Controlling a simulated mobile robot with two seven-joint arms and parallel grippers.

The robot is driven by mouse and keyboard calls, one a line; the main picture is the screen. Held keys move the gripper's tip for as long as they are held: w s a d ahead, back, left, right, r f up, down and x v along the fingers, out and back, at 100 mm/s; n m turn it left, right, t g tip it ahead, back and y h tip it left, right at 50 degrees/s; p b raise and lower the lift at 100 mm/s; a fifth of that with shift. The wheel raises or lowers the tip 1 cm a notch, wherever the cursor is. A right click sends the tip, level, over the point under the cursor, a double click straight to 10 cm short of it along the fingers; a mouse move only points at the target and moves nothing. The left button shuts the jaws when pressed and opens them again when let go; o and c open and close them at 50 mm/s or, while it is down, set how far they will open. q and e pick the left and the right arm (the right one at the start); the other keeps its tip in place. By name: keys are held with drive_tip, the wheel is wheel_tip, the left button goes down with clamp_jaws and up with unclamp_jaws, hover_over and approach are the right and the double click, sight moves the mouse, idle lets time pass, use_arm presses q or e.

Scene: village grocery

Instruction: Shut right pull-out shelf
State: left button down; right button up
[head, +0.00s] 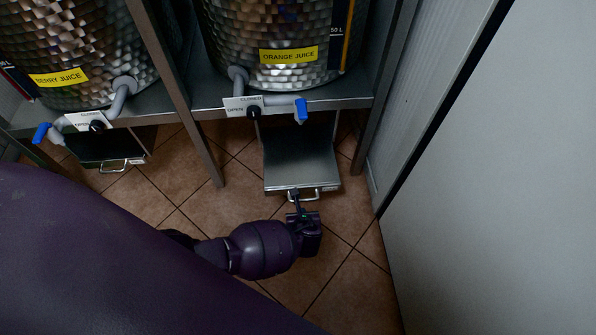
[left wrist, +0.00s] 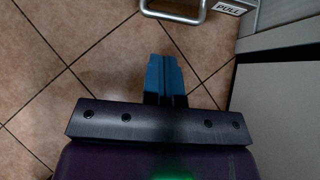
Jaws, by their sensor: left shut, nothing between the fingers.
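The right pull-out shelf (head: 301,165) is a grey metal tray below the orange juice tank, extended out past the tank stand. Its front carries a bar handle (head: 318,196). My left gripper (head: 295,194) is shut and empty, at the left part of the shelf's front by the handle. In the left wrist view the blue fingers (left wrist: 165,58) are together and point toward the handle (left wrist: 184,18), with a small gap in the picture. Whether they touch it I cannot tell. A PULL label (left wrist: 230,7) sits beside the handle. My right gripper is not in view.
The orange juice tank (head: 275,30) has a blue-handled tap (head: 301,109) above the shelf. A second pull-out shelf (head: 105,148) is at the left under the berry juice tank (head: 75,50). A pale panel (head: 490,190) bounds the right side. Tiled floor is clear in front.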

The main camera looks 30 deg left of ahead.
use_arm(q)
drive_tip(key=b+x, duration=0.2)
drive_tip(key=x, duration=0.2)
drive_tip(key=r+b+x, duration=0.1)
drive_tip(key=x, duration=0.2)
drive_tip(key=w+b+x, duration=0.1)
drive_tip(key=b+x, duration=0.1)
drive_tip(key=x, duration=0.2)
drive_tip(key=shift+w+a+f+b, duration=0.1)
drive_tip(key=shift+w+a+b, duration=0.25)
drive_tip(key=shift+a, duration=0.2)
drive_tip(key=shift+w+a, duration=0.3)
drive_tip(key=shift+w, duration=0.2)
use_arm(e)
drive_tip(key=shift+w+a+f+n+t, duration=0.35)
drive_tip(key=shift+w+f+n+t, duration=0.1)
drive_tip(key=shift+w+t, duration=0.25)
use_arm(q)
drive_tip(key=shift+r, duration=0.2)
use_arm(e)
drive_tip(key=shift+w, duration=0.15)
